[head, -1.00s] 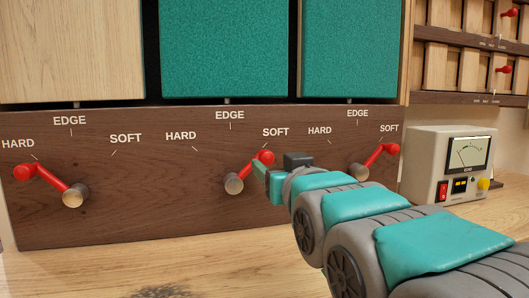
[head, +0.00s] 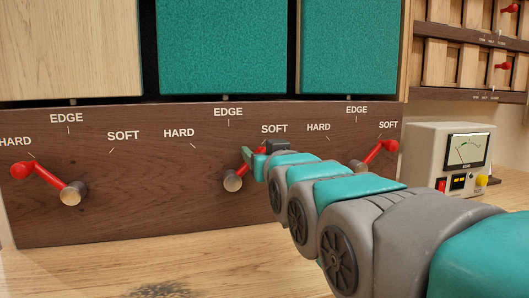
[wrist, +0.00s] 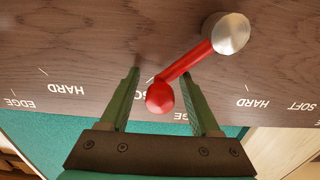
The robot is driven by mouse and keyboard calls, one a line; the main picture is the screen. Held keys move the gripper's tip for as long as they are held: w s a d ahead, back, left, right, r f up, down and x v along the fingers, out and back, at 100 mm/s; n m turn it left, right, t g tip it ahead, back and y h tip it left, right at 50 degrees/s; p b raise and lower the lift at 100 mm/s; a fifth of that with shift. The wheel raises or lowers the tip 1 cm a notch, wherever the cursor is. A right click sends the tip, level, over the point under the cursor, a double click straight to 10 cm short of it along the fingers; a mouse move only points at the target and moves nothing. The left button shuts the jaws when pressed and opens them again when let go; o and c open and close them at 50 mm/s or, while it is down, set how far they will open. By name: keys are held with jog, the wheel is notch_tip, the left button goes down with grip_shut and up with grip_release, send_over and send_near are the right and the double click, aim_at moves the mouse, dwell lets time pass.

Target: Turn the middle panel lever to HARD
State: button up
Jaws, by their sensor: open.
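The middle lever (head: 240,172) has a metal pivot and a red arm with a round red knob. It points up and right at SOFT, and the gripper partly hides it in the head view. The wrist view shows the panel upside down, with the lever's red knob (wrist: 160,97) between the two fingers. My gripper (head: 254,160) is open at this knob, one finger on each side of it; the wrist view shows the gripper (wrist: 161,74) with gaps beside the knob. The middle HARD label (head: 179,132) is to the left of the lever.
The left lever (head: 47,180) points at HARD and the right lever (head: 375,155) at SOFT, on the same dark wooden panel (head: 130,215). A meter box (head: 425,170) stands on the wooden bench at right. Teal panels (head: 225,50) are above.

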grip_shut()
jog(key=shift+f, duration=0.1)
dwell(0.4)
jog(key=shift+f, duration=0.15)
dwell(0.8)
